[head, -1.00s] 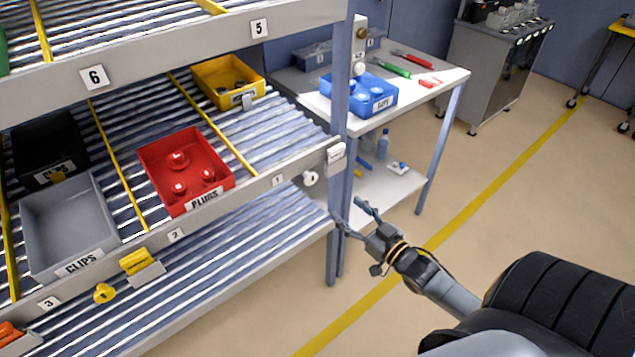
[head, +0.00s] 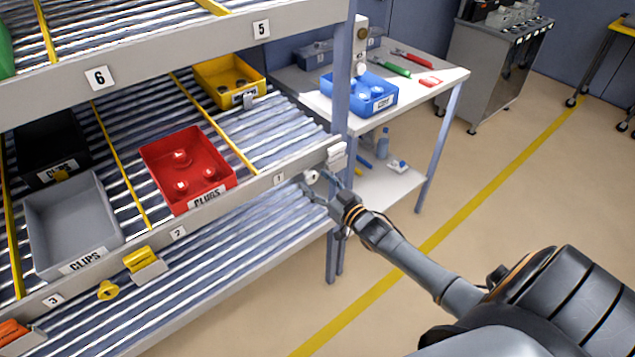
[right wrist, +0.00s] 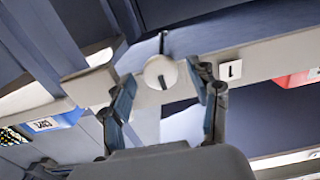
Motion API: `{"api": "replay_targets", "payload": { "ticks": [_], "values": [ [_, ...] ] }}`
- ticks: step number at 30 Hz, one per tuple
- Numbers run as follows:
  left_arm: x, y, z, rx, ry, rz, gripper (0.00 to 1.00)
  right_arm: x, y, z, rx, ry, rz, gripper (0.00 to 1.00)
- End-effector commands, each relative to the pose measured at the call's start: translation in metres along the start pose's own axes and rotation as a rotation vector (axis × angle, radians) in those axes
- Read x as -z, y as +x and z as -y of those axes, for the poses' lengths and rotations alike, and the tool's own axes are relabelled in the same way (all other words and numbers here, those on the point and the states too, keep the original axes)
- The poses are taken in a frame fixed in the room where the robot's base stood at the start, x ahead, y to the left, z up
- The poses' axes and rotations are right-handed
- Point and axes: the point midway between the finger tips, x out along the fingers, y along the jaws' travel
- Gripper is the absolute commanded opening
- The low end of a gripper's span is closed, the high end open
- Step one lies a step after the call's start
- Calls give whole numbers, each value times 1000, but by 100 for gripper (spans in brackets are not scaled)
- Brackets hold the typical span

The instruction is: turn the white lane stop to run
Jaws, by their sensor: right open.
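The white lane stop (head: 311,177) is a round white knob on the front rail of the middle shelf, beside the number 1 label. In the right wrist view the knob (right wrist: 160,72) faces me, with a short dark mark on its face. My right gripper (head: 317,184) is open at the rail, its fingers around the knob's place. In the right wrist view one finger is on each side of the knob, with gaps visible, so it does not look gripped. A white block (head: 336,156) sits on the rail just right of the knob. My left gripper is out of view.
A red bin (head: 160,150), a grey bin (head: 35,240), black and yellow bins sit on the rollers. A shelf post (head: 340,90) and a white table (head: 425,90) stand to the right.

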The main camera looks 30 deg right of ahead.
Motion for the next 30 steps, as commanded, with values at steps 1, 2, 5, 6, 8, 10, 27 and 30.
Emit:
{"api": "replay_targets", "payload": {
  "ticks": [1,2,5,6,8,10,27,30],
  "values": [
    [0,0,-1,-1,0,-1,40,0,0,0,0,0,0,61],
    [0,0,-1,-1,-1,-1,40,0,0,0,0,0,0,61],
    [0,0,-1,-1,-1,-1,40,0,0,0,0,0,0,50],
    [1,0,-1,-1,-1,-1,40,0,0,0,0,0,0,42],
    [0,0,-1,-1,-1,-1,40,0,0,0,0,0,0,30],
    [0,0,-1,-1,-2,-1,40,0,0,0,0,0,0,16],
    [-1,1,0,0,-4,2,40,0,3,5,-1,-81,-2,0],
    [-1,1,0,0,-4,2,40,0,6,8,-1,-144,-3,0]
  ]
}}
